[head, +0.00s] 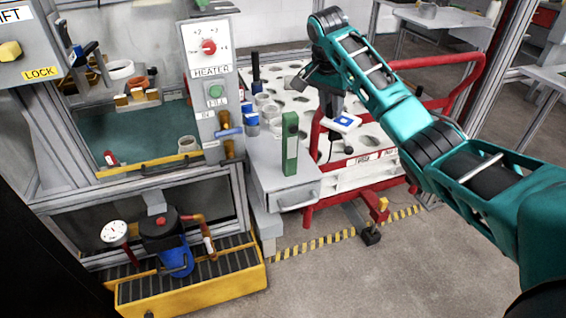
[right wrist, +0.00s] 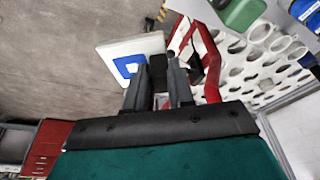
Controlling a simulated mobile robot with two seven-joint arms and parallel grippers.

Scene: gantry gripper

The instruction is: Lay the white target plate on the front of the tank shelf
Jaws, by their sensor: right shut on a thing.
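The white target plate (head: 347,122) with its blue square is held in the air in front of the white perforated rack. It also shows in the right wrist view (right wrist: 113,52), at the fingertips. My right gripper (head: 331,112) is shut on the plate by a dark part at its edge; the exact grip is partly hidden. The tank (head: 135,133) with green-blue water stands at the left. Its front ledge (head: 150,172) has a dark handle on it. The plate is well to the right of this ledge, apart from it. My left gripper is not in view.
A grey drawer box (head: 285,185) with an upright green block (head: 290,145) stands between tank and plate. The heater panel (head: 211,85) rises at the tank's right. A red-railed cart (head: 440,100) carries the perforated rack. Open floor (head: 370,280) lies in front.

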